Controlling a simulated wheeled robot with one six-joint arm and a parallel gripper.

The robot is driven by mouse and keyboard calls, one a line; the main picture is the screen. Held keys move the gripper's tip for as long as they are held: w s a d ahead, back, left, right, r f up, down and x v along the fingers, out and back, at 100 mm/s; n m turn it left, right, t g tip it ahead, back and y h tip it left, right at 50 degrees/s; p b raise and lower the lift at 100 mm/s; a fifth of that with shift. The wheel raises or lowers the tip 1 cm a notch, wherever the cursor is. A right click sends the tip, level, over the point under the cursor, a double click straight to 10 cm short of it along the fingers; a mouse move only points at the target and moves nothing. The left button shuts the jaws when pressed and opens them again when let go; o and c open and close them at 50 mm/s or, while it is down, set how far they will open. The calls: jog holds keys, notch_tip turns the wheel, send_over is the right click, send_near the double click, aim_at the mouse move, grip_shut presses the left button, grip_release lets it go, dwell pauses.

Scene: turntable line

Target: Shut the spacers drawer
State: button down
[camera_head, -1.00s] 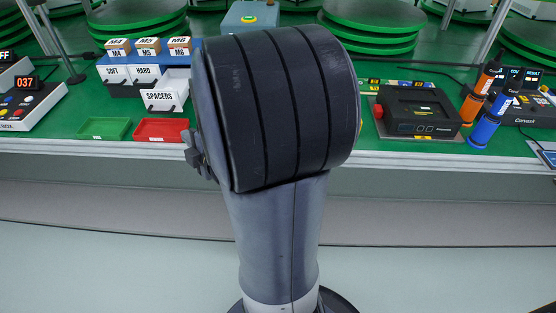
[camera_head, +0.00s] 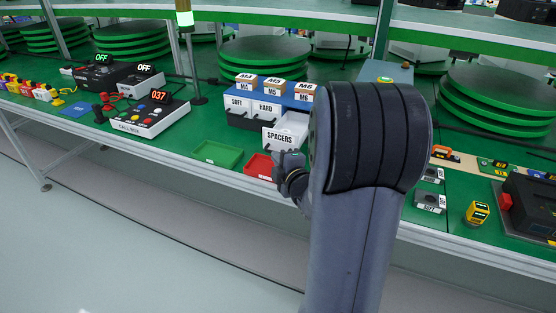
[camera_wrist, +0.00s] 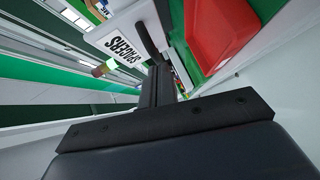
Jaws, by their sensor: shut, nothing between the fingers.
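The spacers drawer (camera_head: 279,138) has a white front labelled SPACERS and a dark handle. It stands pulled out from the blue-topped drawer unit (camera_head: 300,93), with its white inside showing. In the wrist view the drawer front (camera_wrist: 122,45) is close ahead, turned on its side, with the dark handle beside the label. My gripper (camera_head: 290,160) is just in front of and below the drawer, partly hidden by my arm. In the wrist view my gripper (camera_wrist: 162,84) is shut and empty, its fingers pointing towards the handle area. I cannot tell whether it touches the drawer.
A red tray (camera_head: 258,166) lies at the table edge close to my gripper and shows in the wrist view (camera_wrist: 222,28). A green tray (camera_head: 217,154) is left of it. The SOFT and HARD drawers (camera_head: 252,106) look shut. A call box (camera_head: 148,118) stands further left.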

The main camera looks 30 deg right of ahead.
jog(key=shift+d, duration=0.1)
send_near(297, 130)
jog(key=w, duration=0.2)
jog(key=w+a, duration=0.1)
jog(key=w, duration=0.1)
jog(key=w+a, duration=0.1)
jog(key=shift+w+r+b, duration=0.2)
jog(key=shift+w+b, duration=0.2)
jog(key=shift+w+d, duration=0.2)
jog(key=shift+d, duration=0.15)
jog(key=shift+w+d+r, duration=0.1)
jog(key=shift+d+r, duration=0.05)
jog(key=shift+r, duration=0.05)
